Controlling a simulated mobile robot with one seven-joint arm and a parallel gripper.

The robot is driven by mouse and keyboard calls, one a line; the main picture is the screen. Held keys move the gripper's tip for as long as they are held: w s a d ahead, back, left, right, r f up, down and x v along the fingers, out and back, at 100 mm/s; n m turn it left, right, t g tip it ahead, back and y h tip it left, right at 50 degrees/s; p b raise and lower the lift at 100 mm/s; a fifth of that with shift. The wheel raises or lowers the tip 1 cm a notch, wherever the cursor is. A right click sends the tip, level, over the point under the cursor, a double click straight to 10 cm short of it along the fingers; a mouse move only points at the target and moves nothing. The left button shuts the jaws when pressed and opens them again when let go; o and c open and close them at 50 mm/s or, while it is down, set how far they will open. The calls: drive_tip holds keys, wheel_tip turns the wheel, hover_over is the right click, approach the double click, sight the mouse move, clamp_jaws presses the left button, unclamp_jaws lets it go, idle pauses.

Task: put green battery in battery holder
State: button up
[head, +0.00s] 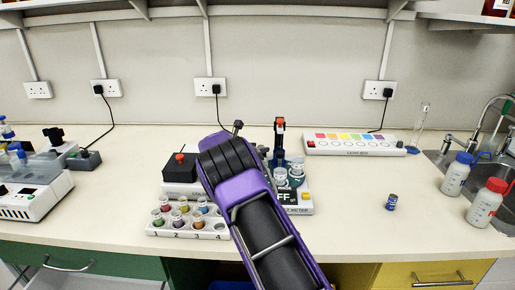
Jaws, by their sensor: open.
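I cannot make out a green battery or a clear battery holder in the head view. My purple and black arm crosses the middle of the bench and hides part of it. The gripper at its far end is hidden behind the arm, so I cannot see its fingers. A small blue cylinder with a dark top (391,202) stands alone on the bench at the right. A white rack (160,231) numbered along its front holds small vials with coloured contents, left of my arm.
A dark box with a red knob (180,167) sits behind the rack. A meter (299,210) with clear cups is right of my arm. A long white box with coloured squares (353,150) lies behind. Bottles (457,174) stand by the sink. Bench around the blue cylinder is clear.

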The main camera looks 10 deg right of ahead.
drive_tip(key=shift+s+f, duration=0.15)
drive_tip(key=shift+f, duration=0.45)
drive_tip(key=shift+r, duration=0.15)
drive_tip(key=v, duration=0.6)
drive_tip(key=r+v, duration=0.1)
drive_tip(key=v, duration=0.5)
drive_tip(key=shift+r+p, duration=0.25)
drive_tip(key=shift+p, duration=0.1)
drive_tip(key=shift+r, duration=0.15)
